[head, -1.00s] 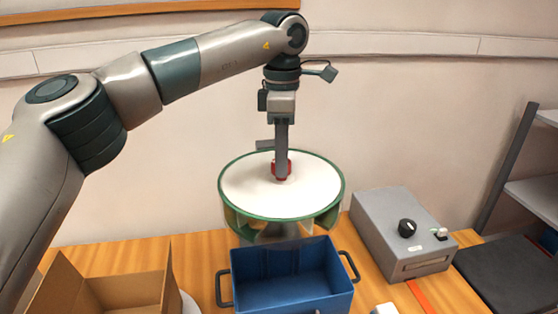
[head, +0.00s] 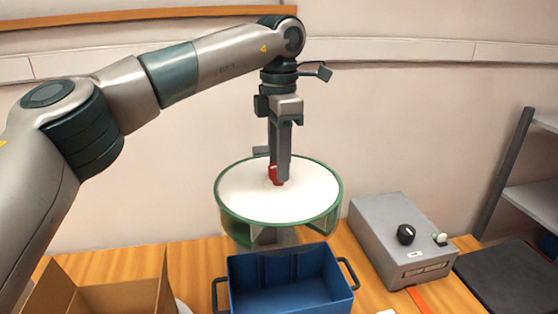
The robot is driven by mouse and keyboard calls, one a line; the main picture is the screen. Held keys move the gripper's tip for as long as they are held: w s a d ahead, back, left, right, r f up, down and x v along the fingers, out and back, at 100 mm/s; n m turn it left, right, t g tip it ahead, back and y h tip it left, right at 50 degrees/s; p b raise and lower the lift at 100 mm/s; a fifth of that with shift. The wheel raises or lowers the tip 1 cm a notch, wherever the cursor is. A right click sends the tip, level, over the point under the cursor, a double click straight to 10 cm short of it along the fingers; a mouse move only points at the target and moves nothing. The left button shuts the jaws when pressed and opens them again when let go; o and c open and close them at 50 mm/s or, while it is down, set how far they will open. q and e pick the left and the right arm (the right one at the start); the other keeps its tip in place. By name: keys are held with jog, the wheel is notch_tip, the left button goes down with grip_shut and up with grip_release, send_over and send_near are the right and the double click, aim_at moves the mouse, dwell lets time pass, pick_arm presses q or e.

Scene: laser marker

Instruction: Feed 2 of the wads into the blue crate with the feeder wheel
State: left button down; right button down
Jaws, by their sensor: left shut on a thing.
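The feeder wheel (head: 245,200) has a white top and a green rim, with vanes and openings below the rim. It stands behind the blue crate (head: 292,305), overhanging its back edge. A red knob (head: 273,174) sits at the middle of the wheel's top. My left gripper (head: 278,175) points straight down with its fingers shut on the red knob, partly hiding it. The crate has two dark side handles, and the part of its inside that shows looks empty; its front is cut off. I cannot make out any wads. My right gripper is not in view.
An open cardboard box (head: 120,298) stands at the front left. A grey control box (head: 385,230) with a black dial and small switch stands right of the wheel. A grey shelf (head: 530,200) and a dark pad (head: 510,277) are at the far right.

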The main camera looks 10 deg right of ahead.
pick_arm(q)
jog(key=c, duration=1.3)
grip_release()
jog(key=shift+o, duration=0.2)
jog(key=shift+r, duration=0.15)
jog(key=shift+r, duration=0.4)
notch_tip(320, 180, up, 16)
jog(key=p, duration=0.2)
jog(key=shift+r, duration=0.25)
jog(key=shift+f, duration=0.1)
